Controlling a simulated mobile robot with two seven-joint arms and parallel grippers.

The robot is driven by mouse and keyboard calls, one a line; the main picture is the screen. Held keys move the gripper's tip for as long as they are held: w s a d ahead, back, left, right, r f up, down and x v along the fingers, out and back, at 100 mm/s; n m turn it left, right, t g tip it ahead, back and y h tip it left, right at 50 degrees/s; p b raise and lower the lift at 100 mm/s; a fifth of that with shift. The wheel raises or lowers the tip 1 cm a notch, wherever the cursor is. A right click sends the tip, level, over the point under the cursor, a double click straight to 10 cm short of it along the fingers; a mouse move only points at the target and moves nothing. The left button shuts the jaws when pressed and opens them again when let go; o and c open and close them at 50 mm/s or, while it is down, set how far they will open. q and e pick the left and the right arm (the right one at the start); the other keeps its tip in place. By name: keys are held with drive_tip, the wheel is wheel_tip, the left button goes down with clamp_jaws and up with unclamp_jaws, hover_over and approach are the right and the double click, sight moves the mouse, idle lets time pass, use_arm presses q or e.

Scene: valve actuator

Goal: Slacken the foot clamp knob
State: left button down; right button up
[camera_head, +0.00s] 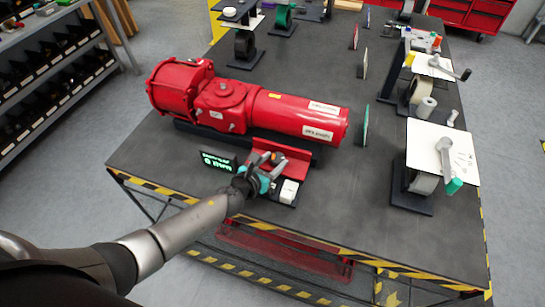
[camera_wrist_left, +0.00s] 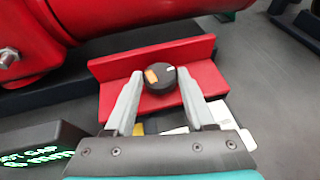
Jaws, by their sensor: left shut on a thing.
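The foot clamp knob (camera_wrist_left: 159,77) is a round black knob with a white line and an orange patch, seen end-on in the left wrist view. It sits in front of a red angled bracket (camera_wrist_left: 203,54), which also shows in the head view (camera_head: 293,158). My left gripper (camera_head: 270,161) reaches in from the left. In the left wrist view its two grey fingertips (camera_wrist_left: 159,80) are on either side of the knob, shut on it. In the head view the knob is mostly hidden by the fingers. My right gripper is not in view.
A large red valve actuator (camera_head: 245,100) lies behind the bracket. A small black display with green text (camera_head: 218,162) stands left of the gripper, and a white block (camera_head: 289,191) is close on its right. Panels with levers (camera_head: 443,150) stand at the right; the middle tabletop is clear.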

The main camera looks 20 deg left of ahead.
use_arm(q)
drive_tip(key=shift+d+n+y+p, duration=0.3)
drive_tip(key=shift+n+y+p, duration=0.1)
drive_tip(key=shift+n+y, duration=0.55)
drive_tip(key=n+y, duration=0.2)
drive_tip(key=y, duration=0.1)
drive_tip(key=shift+d+n, duration=0.3)
drive_tip(key=shift+n, duration=0.05)
drive_tip(key=n+y, duration=0.1)
drive_tip(key=n+y+b, duration=0.1)
drive_tip(key=y, duration=0.1)
drive_tip(key=shift+d+f+g, duration=0.15)
drive_tip(key=shift+d+g, duration=0.05)
drive_tip(key=shift+g, duration=0.1)
drive_tip(key=shift+w+d+n+g+y+b, duration=0.15)
drive_tip(key=shift+n+g+y+b, duration=0.55)
drive_tip(key=shift+n+y+b, duration=0.6)
drive_tip(key=shift+n+y, duration=0.35)
drive_tip(key=shift+n, duration=0.05)
drive_tip(key=shift+c, duration=1.2)
unclamp_jaws()
drive_tip(key=shift+r, duration=0.2)
drive_tip(key=shift+d, duration=0.1)
